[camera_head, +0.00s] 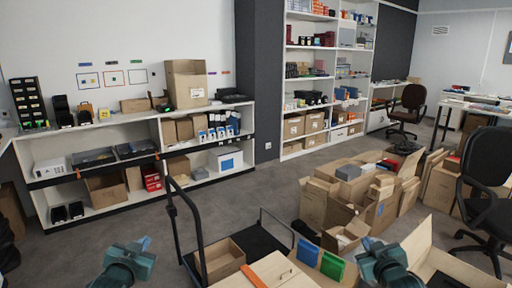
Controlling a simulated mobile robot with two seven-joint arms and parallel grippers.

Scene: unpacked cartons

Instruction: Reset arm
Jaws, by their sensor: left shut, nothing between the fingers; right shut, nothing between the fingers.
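My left gripper (143,243) shows at the bottom left of the head view, in front of the bare floor. My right gripper (367,243) shows at the bottom right, in front of the open cartons. Both grippers are shut with nothing in them. They point forward, well apart from each other. The task names no other object.
A black cart (248,238) with an upright handle stands between my grippers and bears an open box (220,262). Several open cartons (380,215) crowd the right. An office chair (487,190) stands far right. White shelves (95,136) line the wall. Grey floor (70,255) is clear at left.

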